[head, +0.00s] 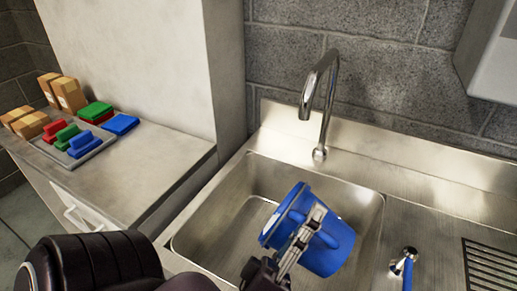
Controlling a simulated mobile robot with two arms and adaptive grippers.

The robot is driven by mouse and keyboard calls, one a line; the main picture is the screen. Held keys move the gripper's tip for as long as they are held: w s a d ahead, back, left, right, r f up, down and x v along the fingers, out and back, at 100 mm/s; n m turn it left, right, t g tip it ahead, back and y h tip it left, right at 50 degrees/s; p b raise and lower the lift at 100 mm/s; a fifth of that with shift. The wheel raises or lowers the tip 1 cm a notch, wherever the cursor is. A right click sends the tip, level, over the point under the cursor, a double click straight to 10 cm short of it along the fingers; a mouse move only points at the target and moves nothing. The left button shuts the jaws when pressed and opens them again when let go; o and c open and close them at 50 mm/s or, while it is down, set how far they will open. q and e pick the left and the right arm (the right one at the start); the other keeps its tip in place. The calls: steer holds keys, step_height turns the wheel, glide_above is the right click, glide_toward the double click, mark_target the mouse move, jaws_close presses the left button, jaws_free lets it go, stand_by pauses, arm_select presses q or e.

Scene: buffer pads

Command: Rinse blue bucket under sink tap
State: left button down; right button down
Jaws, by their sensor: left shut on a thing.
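The blue bucket (328,250) is tilted over the front right part of the steel sink basin (205,230), its rim facing up and left. My left gripper (314,222) is shut on the bucket at its near side. The chrome tap (331,88) rises at the back of the sink, its spout end above and behind the bucket, with a gap between them. No water shows at the spout. The inside of the bucket is mostly hidden. My right gripper is not in view.
A blue-handled lever (407,268) stands on the sink deck right of the basin, near a slotted drain grate (490,268). On the left counter (130,190), a tray (72,158) holds coloured blocks, with cardboard boxes (70,94) behind. A wall unit (492,60) hangs upper right.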

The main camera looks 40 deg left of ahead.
arm_select(q)
steer(key=shift+d+f+m+h, duration=0.3)
steer(key=shift+d+m+h, duration=0.1)
steer(key=shift+m+h, duration=0.15)
steer(key=d+m+g+h+p, duration=0.1)
steer(key=m+p, duration=0.1)
steer(key=w+d+m+g+h+p, duration=0.1)
steer(key=d+m+h+p, duration=0.1)
steer(key=m+p, duration=0.1)
steer(key=d+m+g+h+p, duration=0.1)
steer(key=d+m+h+p, duration=0.1)
steer(key=m+p, duration=0.1)
steer(key=shift+w, duration=0.3)
steer(key=w+d+f+m+g+p, duration=0.1)
steer(key=d+f+m+g+p, duration=0.4)
steer(key=p, duration=0.6)
steer(key=shift+w+d+f+m+g, duration=0.15)
steer(key=shift+w+d+m+g, duration=0.2)
steer(key=shift+d+m, duration=0.9)
steer(key=shift+w+a, duration=0.1)
steer(key=shift+a, duration=0.05)
steer(key=shift+a, duration=0.1)
